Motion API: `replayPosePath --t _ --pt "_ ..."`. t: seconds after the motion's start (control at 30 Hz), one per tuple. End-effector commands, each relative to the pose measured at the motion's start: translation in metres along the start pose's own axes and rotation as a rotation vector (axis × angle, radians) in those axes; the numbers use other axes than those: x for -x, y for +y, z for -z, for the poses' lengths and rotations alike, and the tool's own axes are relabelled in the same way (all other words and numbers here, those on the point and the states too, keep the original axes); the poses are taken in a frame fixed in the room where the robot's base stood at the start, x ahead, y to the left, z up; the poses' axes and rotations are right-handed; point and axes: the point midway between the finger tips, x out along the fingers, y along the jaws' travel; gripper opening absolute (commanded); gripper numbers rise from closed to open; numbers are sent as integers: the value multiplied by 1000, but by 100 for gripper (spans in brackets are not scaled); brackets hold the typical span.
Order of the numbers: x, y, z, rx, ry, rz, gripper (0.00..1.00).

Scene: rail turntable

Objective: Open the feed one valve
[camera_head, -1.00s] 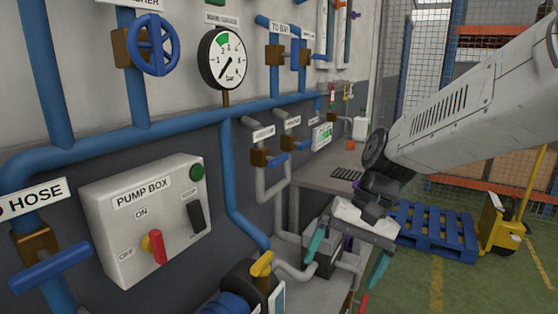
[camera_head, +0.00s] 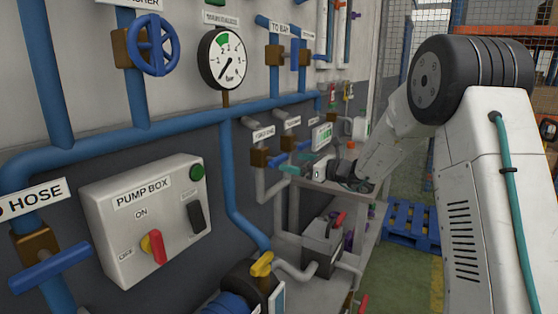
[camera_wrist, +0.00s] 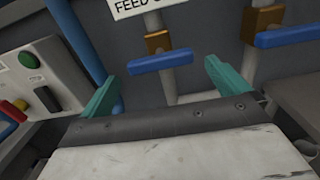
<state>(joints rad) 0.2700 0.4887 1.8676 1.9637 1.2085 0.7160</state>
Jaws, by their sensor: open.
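The feed one valve has a blue bar handle (camera_wrist: 160,62) on a brass body (camera_wrist: 158,40). Its label, partly cut off in the wrist view, begins "FEED O" (camera_wrist: 140,5). The handle lies roughly crosswise to its vertical grey pipe. In the head view the same handle (camera_head: 278,160) is at the wall, beyond the pump box. My gripper (camera_wrist: 161,69) is open and empty. Its two teal fingers are on either side of the handle in the wrist view; contact cannot be seen. In the head view my gripper (camera_head: 296,170) is close by the valve.
A second valve with a blue handle (camera_wrist: 290,37) is just to the right. The pump box (camera_head: 150,215) and a pressure gauge (camera_head: 222,58) are on the wall at left. A bench (camera_head: 345,187) stands beyond the valves. A blue pallet (camera_head: 408,232) lies on the floor.

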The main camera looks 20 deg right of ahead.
Motion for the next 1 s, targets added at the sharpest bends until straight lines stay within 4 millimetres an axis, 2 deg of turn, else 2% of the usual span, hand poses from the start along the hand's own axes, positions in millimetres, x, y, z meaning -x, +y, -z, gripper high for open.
replayPosePath --t 0.2,0.4,0.53,0.77,0.9,1.0 --pt "-36 1 1 2 1 -4 100" --pt "-61 1 1 3 2 -4 100" --pt "-68 1 1 3 3 -2 100" --pt "-68 1 1 3 3 -2 100" --pt "-68 1 1 4 3 -2 72" --pt "-68 1 1 4 3 -2 72"
